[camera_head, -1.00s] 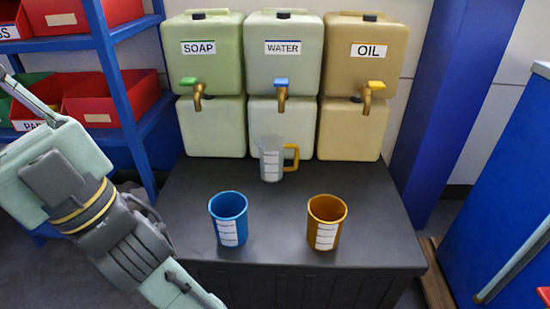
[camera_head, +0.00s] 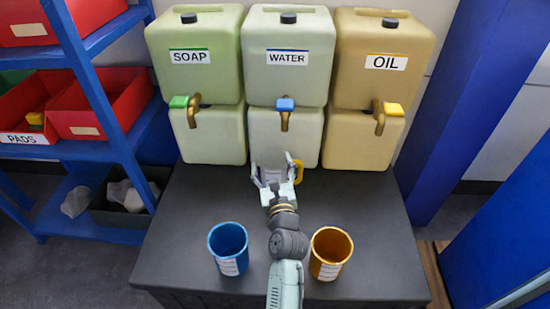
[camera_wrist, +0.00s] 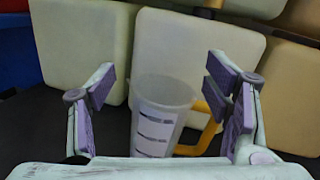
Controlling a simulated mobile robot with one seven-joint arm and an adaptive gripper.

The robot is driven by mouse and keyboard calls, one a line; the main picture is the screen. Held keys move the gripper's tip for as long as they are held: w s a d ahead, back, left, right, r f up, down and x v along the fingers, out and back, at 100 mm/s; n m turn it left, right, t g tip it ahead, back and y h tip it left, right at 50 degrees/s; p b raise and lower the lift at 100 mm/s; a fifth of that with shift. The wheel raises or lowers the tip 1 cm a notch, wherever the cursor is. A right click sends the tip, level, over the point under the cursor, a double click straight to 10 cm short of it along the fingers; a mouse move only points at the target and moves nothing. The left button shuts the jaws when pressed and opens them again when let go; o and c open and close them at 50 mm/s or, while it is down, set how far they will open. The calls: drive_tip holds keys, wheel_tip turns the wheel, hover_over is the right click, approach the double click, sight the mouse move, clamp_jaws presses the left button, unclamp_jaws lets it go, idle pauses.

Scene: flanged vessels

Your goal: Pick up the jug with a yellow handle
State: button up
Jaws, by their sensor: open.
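The jug (camera_wrist: 160,110) is clear grey with a white marked label and a yellow handle (camera_wrist: 208,122) on its right side. It stands upright on the dark table in front of the water container. In the head view my gripper hides most of the jug, and its yellow handle (camera_head: 298,170) shows at the right. My gripper (camera_head: 272,172) is open. In the wrist view the jug is between the two fingers of the gripper (camera_wrist: 165,95), with the handle close to the right finger. I see no firm contact.
A blue cup (camera_head: 228,245) and an orange cup (camera_head: 330,250) stand either side of my arm. Blue shelves (camera_head: 85,80) are left, a blue post (camera_head: 460,100) right.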

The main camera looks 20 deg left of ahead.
sight(274, 172)
drive_tip(key=shift+o, duration=1.2)
drive_tip(key=f, duration=0.1)
drive_tip(key=d+f+m, duration=0.1)
drive_tip(key=f+m, duration=0.1)
drive_tip(key=shift+w+d+f+h, duration=0.1)
drive_tip(key=shift+w+d+h, duration=0.15)
drive_tip(key=shift+h, duration=0.15)
drive_tip(key=shift+o, duration=1.2)
wheel_tip(274, 172, down, 8)
drive_tip(key=b, duration=0.3)
drive_tip(key=shift+s+b, duration=0.1)
drive_tip(key=shift+b, duration=0.3)
drive_tip(key=shift+w+a+r+p, duration=0.25)
drive_tip(key=shift+w+r+p, duration=0.1)
drive_tip(key=shift+w+p, duration=0.1)
drive_tip(key=shift+p+x, duration=0.5)
drive_tip(key=shift+x, duration=2.8)
